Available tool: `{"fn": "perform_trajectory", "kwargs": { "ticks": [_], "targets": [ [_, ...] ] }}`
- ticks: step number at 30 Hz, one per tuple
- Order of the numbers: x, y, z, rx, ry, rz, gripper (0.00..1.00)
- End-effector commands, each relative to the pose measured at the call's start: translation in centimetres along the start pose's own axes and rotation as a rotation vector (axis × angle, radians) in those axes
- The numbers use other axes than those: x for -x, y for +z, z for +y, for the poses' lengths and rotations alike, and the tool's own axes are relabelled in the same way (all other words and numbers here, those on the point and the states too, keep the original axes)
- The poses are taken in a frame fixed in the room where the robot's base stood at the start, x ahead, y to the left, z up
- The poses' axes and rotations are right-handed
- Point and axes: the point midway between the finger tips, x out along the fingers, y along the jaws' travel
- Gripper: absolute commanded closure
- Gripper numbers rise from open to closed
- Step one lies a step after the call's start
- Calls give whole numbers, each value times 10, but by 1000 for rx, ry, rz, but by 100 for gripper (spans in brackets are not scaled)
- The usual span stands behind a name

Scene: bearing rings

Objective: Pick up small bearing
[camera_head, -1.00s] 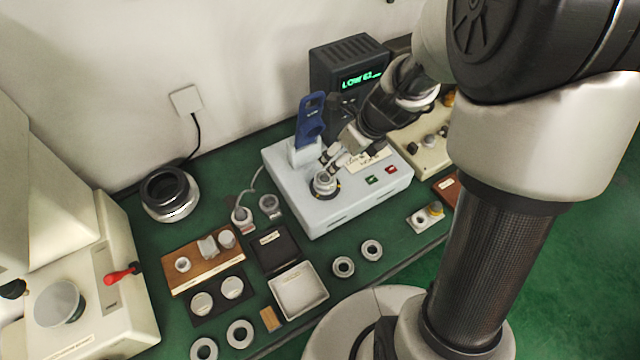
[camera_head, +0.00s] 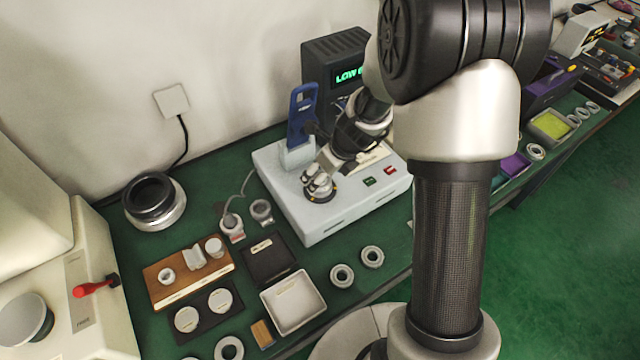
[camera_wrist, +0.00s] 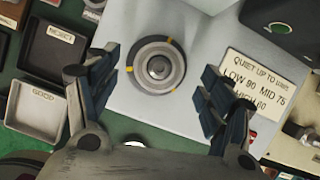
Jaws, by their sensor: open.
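A grey bearing ring (camera_wrist: 158,66) sits on the round spindle seat of the pale test box, with yellow marks around it in the wrist view. My gripper (camera_wrist: 161,62) is open, with one dark finger on each side of the ring and a gap to it on both sides. Two more grey rings lie on the green bench, a left one (camera_head: 342,275) and a right one (camera_head: 372,256).
The test box (camera_head: 322,228) carries a blue handled part (camera_head: 302,112) behind the spindle. A white tray (camera_wrist: 33,108) labelled GOOD and a dark tray (camera_wrist: 52,52) labelled REJECT stand to the left. A wooden block (camera_head: 165,292) holds several small parts.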

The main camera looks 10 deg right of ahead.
Motion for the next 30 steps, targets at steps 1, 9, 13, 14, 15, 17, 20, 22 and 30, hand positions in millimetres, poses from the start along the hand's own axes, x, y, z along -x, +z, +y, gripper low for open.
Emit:
{"fn": "perform_trajectory", "kwargs": {
  "ticks": [1,9,13,14,15,17,20,22,30],
  "targets": [
    [-14,-2,1,1,2,2,26],
    [-22,0,0,2,0,0,26],
    [-22,0,0,2,0,0,31],
    [-22,0,0,2,0,0,33],
    [-22,0,0,1,0,0,35],
    [-22,0,0,1,0,0,39],
    [-22,0,0,1,0,0,46],
    [-22,0,0,1,0,0,51],
    [-22,0,0,1,0,0,69]
  ]
}}
